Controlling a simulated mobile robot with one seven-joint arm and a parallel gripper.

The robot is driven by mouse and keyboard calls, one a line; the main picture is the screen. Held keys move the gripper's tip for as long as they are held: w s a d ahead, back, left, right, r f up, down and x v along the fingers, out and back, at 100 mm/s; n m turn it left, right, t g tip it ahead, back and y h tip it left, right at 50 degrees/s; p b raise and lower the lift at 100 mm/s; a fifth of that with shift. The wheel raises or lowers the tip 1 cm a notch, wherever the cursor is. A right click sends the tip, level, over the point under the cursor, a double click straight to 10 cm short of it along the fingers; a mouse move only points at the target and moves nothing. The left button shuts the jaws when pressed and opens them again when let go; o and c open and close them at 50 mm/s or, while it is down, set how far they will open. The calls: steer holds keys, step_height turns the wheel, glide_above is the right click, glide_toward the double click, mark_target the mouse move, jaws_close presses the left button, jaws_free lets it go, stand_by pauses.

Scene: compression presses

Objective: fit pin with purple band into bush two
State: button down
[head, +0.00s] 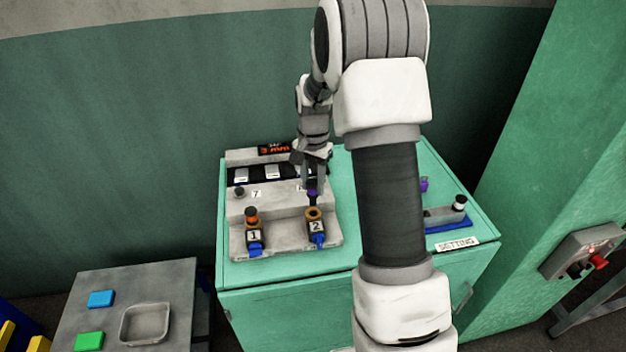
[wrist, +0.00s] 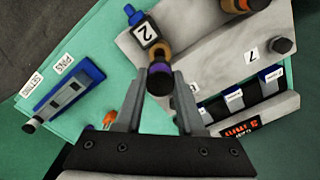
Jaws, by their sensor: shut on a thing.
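My gripper (head: 314,184) is shut on the pin with the purple band (head: 312,194), a dark pin. In the wrist view the pin (wrist: 160,79) sits between the two fingertips, seen nearly end-on. Bush two (head: 314,214) is an orange-brown ring behind the label 2, with a blue part in front. Its opening shows in the head view, with the pin behind and above it, apart as far as I can tell. In the wrist view bush two (wrist: 157,53) lies just beyond the pin, partly covered by it.
Bush one (head: 253,226), left of bush two, holds a pin with an orange band (head: 251,214). A grey and blue holder (head: 443,217) stands at the right of the green cabinet, by the SETTING label. A dark knob (head: 239,193) is at the fixture's left.

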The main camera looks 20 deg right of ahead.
mark_target(313, 204)
steer(key=shift+f+b, duration=0.55)
steer(key=shift+f, duration=0.6)
steer(key=shift+f+b, duration=1.45)
steer(key=shift+f, duration=0.8)
stand_by(0.4)
steer(key=shift+c, duration=2.2)
jaws_free()
steer(key=shift+r, duration=0.1)
step_height(313, 204, up, 16)
steer(key=shift+r+p, duration=0.1)
steer(key=shift+p, duration=0.65)
steer(key=shift+r, duration=0.55)
